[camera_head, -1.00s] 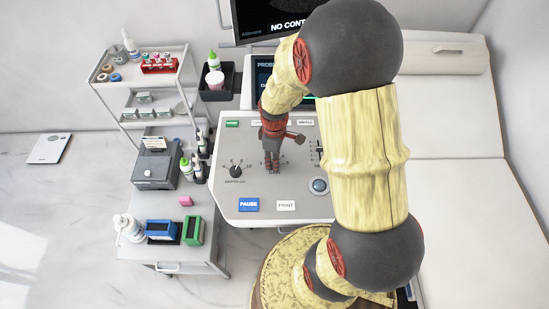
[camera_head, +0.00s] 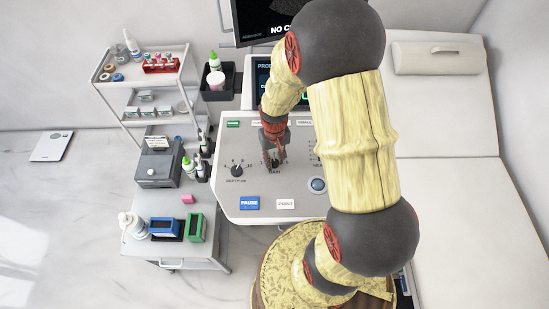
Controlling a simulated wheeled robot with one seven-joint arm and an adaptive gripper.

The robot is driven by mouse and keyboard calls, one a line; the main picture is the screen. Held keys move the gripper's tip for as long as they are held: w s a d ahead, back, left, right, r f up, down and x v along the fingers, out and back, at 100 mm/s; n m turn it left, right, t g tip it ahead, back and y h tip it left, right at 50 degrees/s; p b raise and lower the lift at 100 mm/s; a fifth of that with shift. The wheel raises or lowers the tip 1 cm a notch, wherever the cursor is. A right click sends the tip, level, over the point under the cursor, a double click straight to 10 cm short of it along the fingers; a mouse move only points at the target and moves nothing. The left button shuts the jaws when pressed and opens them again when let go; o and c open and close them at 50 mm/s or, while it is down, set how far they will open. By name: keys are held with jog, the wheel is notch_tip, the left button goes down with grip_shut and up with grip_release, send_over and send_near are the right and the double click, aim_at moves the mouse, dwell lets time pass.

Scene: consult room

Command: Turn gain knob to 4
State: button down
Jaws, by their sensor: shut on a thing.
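The gain knob (camera_head: 274,164) is a small dark knob on the grey control panel (camera_head: 292,183), above the "GAIN" lettering. My gripper (camera_head: 273,162) reaches down from above with a finger on each side of it and is shut on the knob. The fingers and wrist cover most of the knob, its scale and its pointer, so I cannot read its setting. The depth knob (camera_head: 236,171) stands to the left, with its scale in plain view.
The blue PAUSE key (camera_head: 250,203), the PRINT key (camera_head: 286,204) and a trackball (camera_head: 317,185) lie near the panel's front. A screen (camera_head: 263,78) stands behind the panel. A cart with bottles and boxes (camera_head: 157,169) is at left. My arm hides the panel's right side.

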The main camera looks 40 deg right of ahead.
aim_at(274, 162)
jog(key=m+p, duration=0.1)
jog(key=m, duration=0.3)
jog(key=shift+m, duration=0.3)
jog(key=m, duration=0.4)
jog(key=shift+m+p, duration=0.35)
jog(key=shift+m, duration=0.05)
jog(key=c, duration=1.6)
grip_release()
jog(key=shift+o, duration=0.5)
notch_tip(274, 162, up, 12)
